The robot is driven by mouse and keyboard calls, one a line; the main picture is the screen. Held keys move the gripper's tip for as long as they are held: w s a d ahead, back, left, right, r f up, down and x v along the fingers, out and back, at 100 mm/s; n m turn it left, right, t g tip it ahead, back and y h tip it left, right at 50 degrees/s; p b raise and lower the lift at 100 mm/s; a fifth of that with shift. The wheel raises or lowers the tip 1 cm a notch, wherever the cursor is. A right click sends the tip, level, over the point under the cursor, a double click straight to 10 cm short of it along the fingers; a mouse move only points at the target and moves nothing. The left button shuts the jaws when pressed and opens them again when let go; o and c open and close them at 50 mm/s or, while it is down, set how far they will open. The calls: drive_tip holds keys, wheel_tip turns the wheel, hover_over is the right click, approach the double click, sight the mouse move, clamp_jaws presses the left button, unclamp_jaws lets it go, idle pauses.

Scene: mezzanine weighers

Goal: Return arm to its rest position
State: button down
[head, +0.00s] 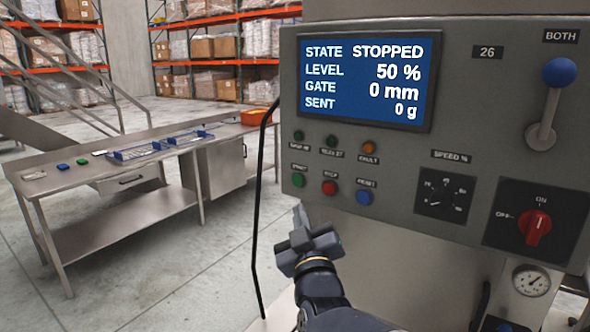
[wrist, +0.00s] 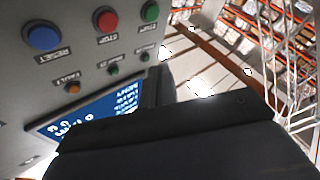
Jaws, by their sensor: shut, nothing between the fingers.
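My gripper (head: 302,228) is shut and empty. In the head view it is in front of the grey control panel (head: 466,100), just below the panel's lower left corner and below the green, red and blue buttons. It looks apart from the panel. In the wrist view my dark gripper (wrist: 160,85) fills the lower middle and hides part of the screen. The red stop button (head: 329,187) and the blue reset button (head: 364,197) also show in the wrist view, red (wrist: 105,20) and blue (wrist: 43,37).
The panel's screen (head: 366,80) reads STOPPED, level 50 %, gate 0 mm, sent 0 g. A black cable (head: 256,210) hangs left of my gripper. A steel table (head: 110,160) with blue trays (head: 140,152) stands at left. The floor between is clear. Racks stand behind.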

drive_tip(key=shift+w+d, duration=0.1)
drive_tip(key=w+d+b, duration=0.1)
drive_tip(key=w+b, duration=0.1)
drive_tip(key=w+d+b, duration=0.1)
drive_tip(key=w, duration=0.1)
drive_tip(key=shift+w+d+f, duration=0.1)
drive_tip(key=shift+d+f, duration=0.15)
drive_tip(key=shift+d, duration=0.05)
drive_tip(key=shift+b, duration=0.7)
drive_tip(key=r+p, duration=0.1)
drive_tip(key=p, duration=0.4)
drive_tip(key=shift+p, duration=0.6)
